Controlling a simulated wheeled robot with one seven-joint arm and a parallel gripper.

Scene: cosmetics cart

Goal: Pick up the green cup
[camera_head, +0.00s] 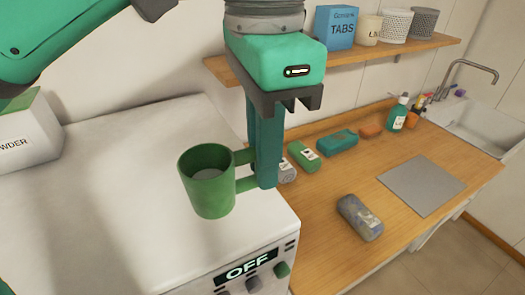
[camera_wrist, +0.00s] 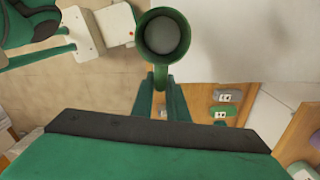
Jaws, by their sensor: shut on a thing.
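The green cup (camera_head: 208,184) is a mug with a squared handle on its right side in the head view. My gripper (camera_head: 267,178) points down and is shut on the cup's handle. The cup is upright, and its grey inside shows from above. In the wrist view the cup (camera_wrist: 164,62) is at the top middle, with its handle between my fingertips (camera_wrist: 161,84). In the head view it appears over the front part of the white machine top; whether it touches the surface is hard to tell.
The white machine (camera_head: 110,150) has an "OFF" display. A powder box (camera_head: 25,138) stands at left. The wooden counter (camera_head: 330,215) holds several packages, a grey-blue one (camera_head: 360,217) and a grey sheet (camera_head: 422,186). A shelf (camera_head: 390,52) with containers hangs behind my gripper.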

